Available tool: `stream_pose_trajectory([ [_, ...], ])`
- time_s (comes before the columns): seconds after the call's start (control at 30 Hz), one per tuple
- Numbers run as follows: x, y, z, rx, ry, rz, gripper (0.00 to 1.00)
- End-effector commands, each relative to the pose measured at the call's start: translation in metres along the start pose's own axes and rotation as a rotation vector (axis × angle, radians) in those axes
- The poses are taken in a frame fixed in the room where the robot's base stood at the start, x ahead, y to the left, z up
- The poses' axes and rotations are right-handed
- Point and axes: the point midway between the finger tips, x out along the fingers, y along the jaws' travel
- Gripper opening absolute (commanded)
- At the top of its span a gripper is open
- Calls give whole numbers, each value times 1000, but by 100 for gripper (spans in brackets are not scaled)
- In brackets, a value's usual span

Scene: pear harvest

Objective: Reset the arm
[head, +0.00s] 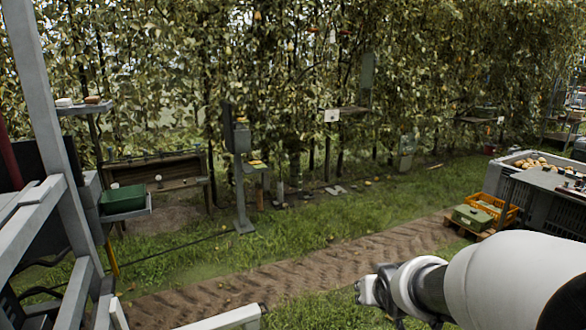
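My arm enters from the lower right of the head view. Its large white link (510,280) lies nearly level and reaches toward the left, with a dark joint and a pale ring beyond it. At its far end is a small grey part that looks like my gripper (368,291), low over the grass and the edge of the dirt track. Its fingers cannot be made out, so whether it is open or shut does not show. No pear is seen in it.
A dark bin of pears (540,200) stands at the right, with a yellow crate (512,213) and a green box (472,217) beside it. A green tray (123,199) and a grey post (241,185) stand left. Pear trees (300,60) line the back.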

Motion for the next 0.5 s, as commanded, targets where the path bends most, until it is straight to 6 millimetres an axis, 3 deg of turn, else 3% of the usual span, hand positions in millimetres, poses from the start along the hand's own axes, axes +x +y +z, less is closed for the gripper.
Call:
stream_pose_trajectory([
  [0.03,-29,0,6,0,-16,8,35],
  [0.1,-63,0,22,-1,-60,15,35],
  [0.3,-152,-4,85,-4,-186,8,35],
  [0.5,-211,-13,149,-16,-289,-29,35],
])
